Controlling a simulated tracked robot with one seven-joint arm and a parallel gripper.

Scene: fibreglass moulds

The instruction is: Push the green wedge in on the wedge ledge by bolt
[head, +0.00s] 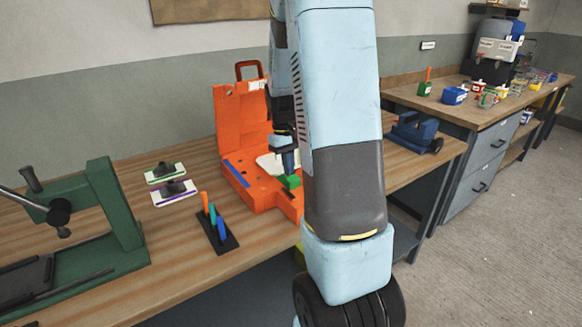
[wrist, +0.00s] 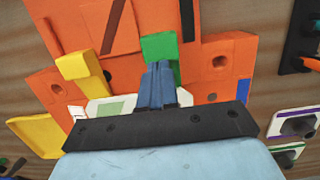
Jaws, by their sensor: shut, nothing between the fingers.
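The green wedge (head: 291,182) sits on the orange mould (head: 262,197), near its front right part. In the wrist view the green wedge (wrist: 160,46) lies just past my fingertips, between dark slots in the orange surface. My gripper (head: 288,163) is pointing down over the mould, just behind the wedge. In the wrist view my gripper (wrist: 158,68) is shut, with its blue fingers together and nothing between them. The fingertips overlap the wedge's near edge; I cannot tell whether they touch it. The bolt and ledge are not clearly made out.
The orange lid (head: 240,120) stands open behind the mould. A yellow block (wrist: 80,68) sits on the mould in the wrist view. A blue vice (head: 415,133) stands right.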

